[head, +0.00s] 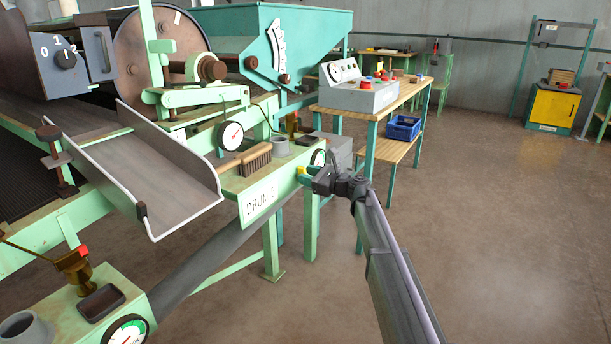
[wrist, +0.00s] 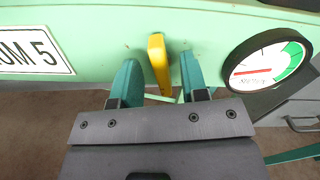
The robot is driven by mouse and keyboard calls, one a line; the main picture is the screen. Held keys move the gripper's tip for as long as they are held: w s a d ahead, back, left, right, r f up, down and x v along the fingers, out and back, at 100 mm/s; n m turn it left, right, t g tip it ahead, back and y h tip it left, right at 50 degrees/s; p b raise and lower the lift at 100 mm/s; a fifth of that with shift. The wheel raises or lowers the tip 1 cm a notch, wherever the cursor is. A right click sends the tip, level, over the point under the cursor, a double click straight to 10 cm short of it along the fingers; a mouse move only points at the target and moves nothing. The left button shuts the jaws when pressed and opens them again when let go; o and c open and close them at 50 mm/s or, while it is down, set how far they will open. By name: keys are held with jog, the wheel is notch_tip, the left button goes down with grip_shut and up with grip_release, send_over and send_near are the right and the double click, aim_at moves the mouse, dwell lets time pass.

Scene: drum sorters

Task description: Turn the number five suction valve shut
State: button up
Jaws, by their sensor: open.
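The number five suction valve's yellow lever (wrist: 158,62) stands nearly upright in the wrist view, on the green panel with the DRUM 5 label (wrist: 33,50). My open gripper (wrist: 157,75) has one teal finger on each side of the lever, with a visible gap on both sides. The valve body behind the lever cannot be made out. In the head view my gripper (head: 310,176) is at the right end of the DRUM 5 panel (head: 260,200), and only a small yellow bit shows there.
A brush (head: 247,160) and a grey cup (head: 281,145) sit on the ledge above the panel. A wooden bench (head: 400,95) with a control box (head: 358,93) stands behind. Another valve with a red handle (head: 83,251) is at front left. The floor at right is clear.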

jog(key=shift+w+a, duration=0.3)
jog(key=shift+a, duration=0.3)
grip_shut()
jog(key=shift+n, duration=0.4)
jog(key=n, duration=0.6)
jog(key=shift+s+a+f, duration=0.1)
jog(key=shift+s+f, duration=0.1)
jog(key=shift+s, duration=0.1)
jog(key=n, duration=0.3)
jog(key=shift+f+n+b, duration=0.15)
jog(key=shift+n+b, duration=0.15)
jog(key=shift+n, duration=0.1)
jog(key=shift+s+f+n, duration=0.1)
jog(key=shift+n, duration=1.7)
